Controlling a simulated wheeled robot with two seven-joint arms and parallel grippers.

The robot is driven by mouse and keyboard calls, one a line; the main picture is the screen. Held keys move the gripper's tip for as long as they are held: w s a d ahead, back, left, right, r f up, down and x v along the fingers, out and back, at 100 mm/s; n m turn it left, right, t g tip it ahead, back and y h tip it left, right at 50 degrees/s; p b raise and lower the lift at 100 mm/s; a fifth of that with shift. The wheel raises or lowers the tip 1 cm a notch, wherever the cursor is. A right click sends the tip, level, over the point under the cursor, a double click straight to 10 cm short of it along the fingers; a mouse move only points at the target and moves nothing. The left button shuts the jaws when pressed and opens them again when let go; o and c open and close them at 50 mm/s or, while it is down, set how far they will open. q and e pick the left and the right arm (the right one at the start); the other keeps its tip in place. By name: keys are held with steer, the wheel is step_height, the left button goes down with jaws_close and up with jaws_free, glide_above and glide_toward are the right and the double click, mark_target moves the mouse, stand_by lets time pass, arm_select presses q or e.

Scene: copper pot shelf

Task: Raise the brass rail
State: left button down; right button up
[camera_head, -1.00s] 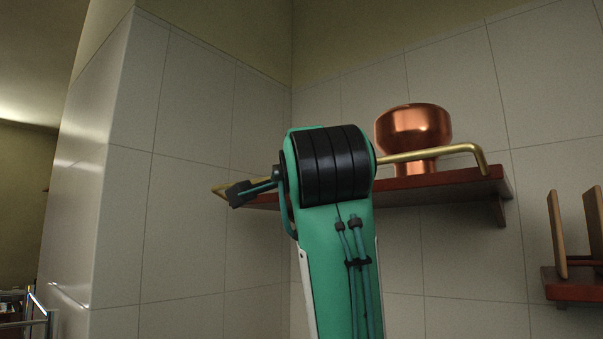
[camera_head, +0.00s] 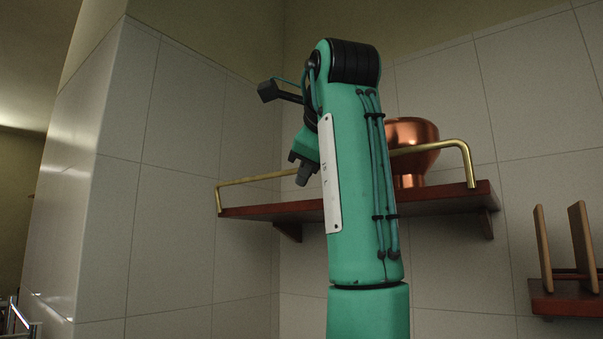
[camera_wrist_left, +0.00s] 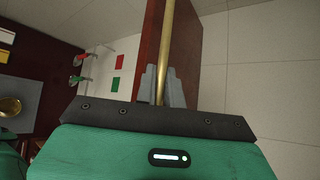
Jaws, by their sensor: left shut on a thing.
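The brass rail (camera_head: 430,147) runs along the front of the dark red wooden shelf (camera_head: 455,203). Its bent ends come down to the shelf and its long bar stands above the board. My left gripper (camera_head: 303,175) is at the bar left of its middle, partly behind my own green arm, which hides the rail's centre. In the left wrist view the grey fingers (camera_wrist_left: 161,88) are shut on the rail (camera_wrist_left: 168,45), with the shelf (camera_wrist_left: 190,45) beside it. My right gripper is not in view.
A round copper pot (camera_head: 412,133) stands on the shelf behind the rail, partly hidden by my arm. A lower wooden rack with upright boards (camera_head: 583,240) is at the right. Tiled walls (camera_head: 180,130) close in behind and at the left.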

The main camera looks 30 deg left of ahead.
arm_select(q)
steer(key=shift+w+d+r+m+g+p, duration=0.1)
steer(key=shift+w+m+g+p, duration=0.3)
steer(key=shift+w+m+g, duration=0.7)
steer(key=shift+s+n, duration=0.2)
steer(key=shift+n, duration=0.1)
steer(key=c, duration=1.5)
jaws_free()
steer(key=shift+w, duration=0.1)
